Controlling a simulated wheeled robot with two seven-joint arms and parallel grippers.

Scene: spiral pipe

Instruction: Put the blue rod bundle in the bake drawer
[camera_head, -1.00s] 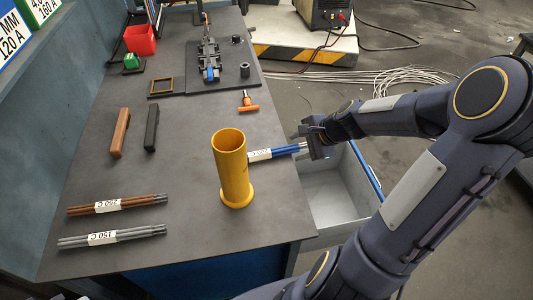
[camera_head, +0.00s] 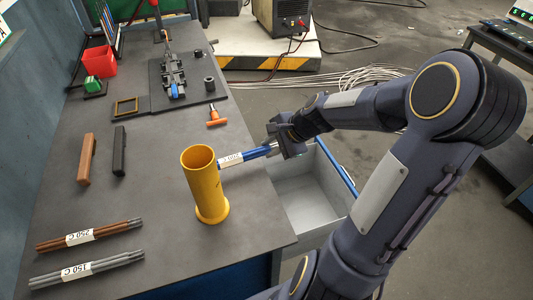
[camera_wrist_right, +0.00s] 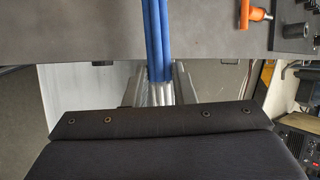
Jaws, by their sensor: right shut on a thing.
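The blue rod bundle (camera_head: 248,155) has a white label and bare metal ends. My right gripper (camera_head: 277,148) is shut on its bare ends and holds it near the table's right edge, behind and right of the yellow tube. In the right wrist view the blue rods (camera_wrist_right: 157,40) point away over the table edge, and the gripper fingers (camera_wrist_right: 160,92) show beside their metal ends. The open drawer (camera_head: 310,203) is grey inside with a blue edge, right of the table and below my gripper. It looks empty where visible. My left gripper is not in view.
The yellow tube (camera_head: 204,186) stands upright on the table (camera_head: 130,205). Brown rods (camera_head: 90,235) and grey rods (camera_head: 87,269) lie at the front left. An orange-handled tool (camera_head: 217,119) lies behind the bundle. A clamp (camera_head: 173,75) stands at the back.

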